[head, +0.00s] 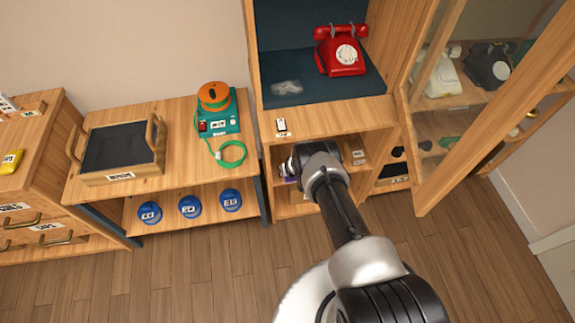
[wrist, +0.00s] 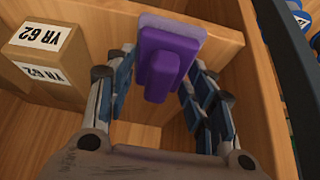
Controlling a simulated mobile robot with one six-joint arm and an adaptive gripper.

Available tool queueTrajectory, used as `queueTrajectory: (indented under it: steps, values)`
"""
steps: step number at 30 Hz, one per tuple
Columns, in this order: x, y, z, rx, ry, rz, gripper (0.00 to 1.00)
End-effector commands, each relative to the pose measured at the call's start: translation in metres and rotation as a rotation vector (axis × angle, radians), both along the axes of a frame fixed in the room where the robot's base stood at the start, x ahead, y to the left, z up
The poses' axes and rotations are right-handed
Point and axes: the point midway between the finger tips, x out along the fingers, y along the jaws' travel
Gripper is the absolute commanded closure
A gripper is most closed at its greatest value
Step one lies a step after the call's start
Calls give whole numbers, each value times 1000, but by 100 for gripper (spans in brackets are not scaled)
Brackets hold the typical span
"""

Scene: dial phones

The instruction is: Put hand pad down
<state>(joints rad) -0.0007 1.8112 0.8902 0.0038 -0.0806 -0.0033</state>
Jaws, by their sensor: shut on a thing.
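The purple hand pad (wrist: 168,50) is between the fingers of my gripper (wrist: 160,88) in the wrist view. It has a wide flat plate with a narrower block on its near side. My gripper is shut on it, inside a wooden compartment. In the head view my gripper (head: 288,166) is at the shelf below the red phone, and a small purple part of the pad (head: 291,180) shows beside it. My arm covers much of that shelf. I cannot tell whether the pad touches the wood.
A cardboard box (wrist: 45,55) labelled YR 62 stands left of my gripper in the compartment. Wooden walls (wrist: 255,85) close it in on the right. Above are the red phone (head: 341,53) and a ledge; an open glass door (head: 480,110) is at right.

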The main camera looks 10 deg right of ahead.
Motion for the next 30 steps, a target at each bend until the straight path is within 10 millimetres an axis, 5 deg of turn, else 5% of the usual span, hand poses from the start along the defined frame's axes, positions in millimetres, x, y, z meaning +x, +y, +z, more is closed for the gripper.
queueTrajectory:
  steps: [9, 25, 26, 30]
  values:
    - [41, 0, -4, 0, -3, 0, 89]
    - [45, 0, -5, -1, -1, 0, 89]
    - [45, 0, -4, -1, -1, 0, 49]
    - [45, 0, -4, -1, -1, 0, 40]
